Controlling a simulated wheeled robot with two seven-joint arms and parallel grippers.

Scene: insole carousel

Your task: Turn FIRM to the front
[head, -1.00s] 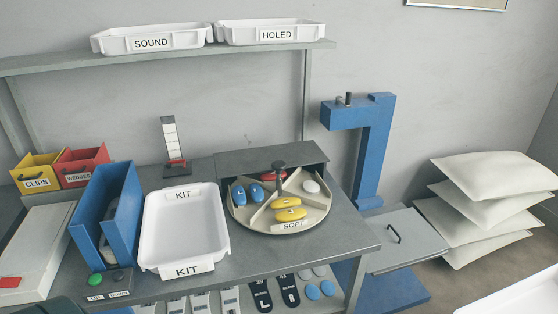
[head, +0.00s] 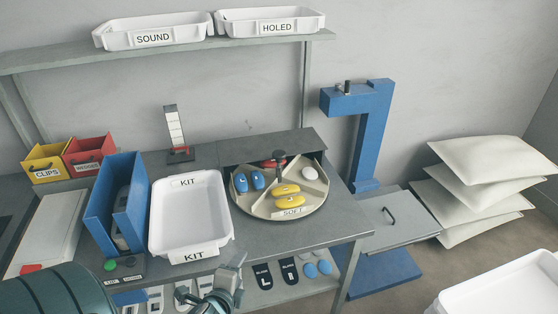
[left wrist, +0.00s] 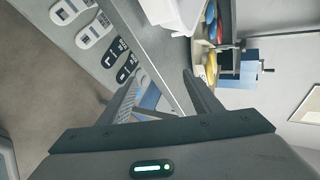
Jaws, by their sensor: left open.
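The carousel (head: 262,210) is a round tray split by dividers, with a dark knob (head: 279,156) on its central post. Its SOFT label (head: 291,213) faces the front, below two yellow insoles (head: 286,194). Two blue pieces (head: 250,181) lie in the left compartment, a white piece (head: 309,174) at the right, and red pieces (head: 272,163) at the back, partly under a grey cover. No FIRM label shows. My left gripper (head: 222,287) is low in front of the table, apart from the carousel; in the left wrist view its two fingers (left wrist: 155,92) are spread and empty.
A white KIT tray (head: 190,252) stands left of the carousel, beside a blue holder (head: 103,215). SOUND (head: 154,39) and HOLED (head: 277,28) trays sit on the shelf. A blue post (head: 369,150) stands right of the table. Insoles lie on a lower shelf.

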